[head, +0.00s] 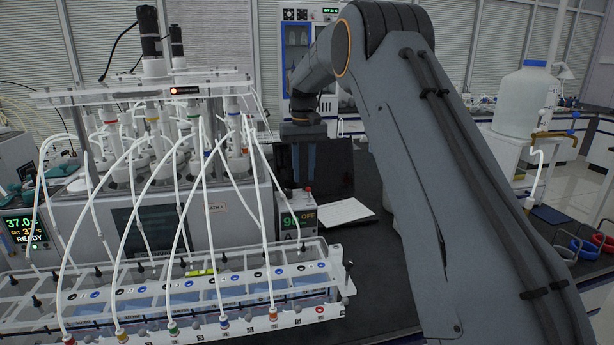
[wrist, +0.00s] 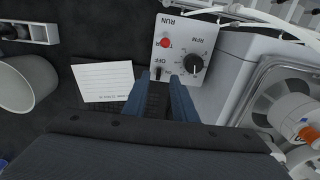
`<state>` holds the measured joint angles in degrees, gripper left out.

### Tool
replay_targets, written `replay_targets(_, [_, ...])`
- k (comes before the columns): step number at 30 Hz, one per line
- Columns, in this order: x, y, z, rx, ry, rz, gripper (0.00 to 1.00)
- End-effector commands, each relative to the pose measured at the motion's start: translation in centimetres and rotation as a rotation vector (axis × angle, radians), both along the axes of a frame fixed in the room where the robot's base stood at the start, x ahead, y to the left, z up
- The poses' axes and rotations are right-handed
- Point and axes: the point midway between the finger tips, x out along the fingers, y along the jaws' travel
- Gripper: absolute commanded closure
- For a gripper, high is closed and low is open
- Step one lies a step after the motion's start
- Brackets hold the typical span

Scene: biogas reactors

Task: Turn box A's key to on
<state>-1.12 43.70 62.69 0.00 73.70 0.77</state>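Box A (head: 297,220) is a small grey control box beside the large reactor bath in the head view. In the wrist view the top panel of the box (wrist: 188,28) shows a red button (wrist: 165,43), an RPM knob (wrist: 194,64) and a small dark key (wrist: 158,74) by the OFF and ON marks. My gripper (wrist: 161,80) is open, its two blue fingers apart near the panel's edge, tips on either side of the key. In the head view my gripper (head: 304,160) points down above the box.
The reactor bath (head: 250,190) with tubes and bottles stands left of the box. A tube rack (head: 200,290) lies in front. A white cup (wrist: 27,80) shows in the wrist view.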

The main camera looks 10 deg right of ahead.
Motion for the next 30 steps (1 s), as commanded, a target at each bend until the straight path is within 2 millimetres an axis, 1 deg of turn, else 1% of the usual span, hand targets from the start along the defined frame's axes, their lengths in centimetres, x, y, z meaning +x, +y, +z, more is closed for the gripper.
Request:
replay_targets(3, [0.0,-0.2,-1.3,0.0,0.001,-0.002,0.75])
replay_targets(6, [0.0,-0.3,-2.1,0.0,0.001,-0.004,0.75])
replay_targets(9, [0.0,-0.4,-2.4,0.0,-0.001,-0.005,0.75])
replay_targets(16, [0.0,-0.5,-2.5,0.0,-0.002,-0.006,0.75])
replay_targets(20, [0.0,-0.5,-2.5,0.0,-0.002,-0.006,0.97])
replay_targets(21, [0.0,-0.5,-2.5,0.0,-0.002,-0.006,1.0])
replay_targets(23, [0.0,-0.5,-2.5,0.0,-0.002,-0.006,1.0])
replay_targets(24, [0.0,-1.9,-2.5,0.0,-0.002,-0.01,1.0])
replay_targets(26, [0.0,-1.2,-2.5,-0.001,-0.002,-0.009,1.0])
replay_targets(30, [0.0,-0.9,-2.5,-0.002,-0.002,-0.023,1.0])
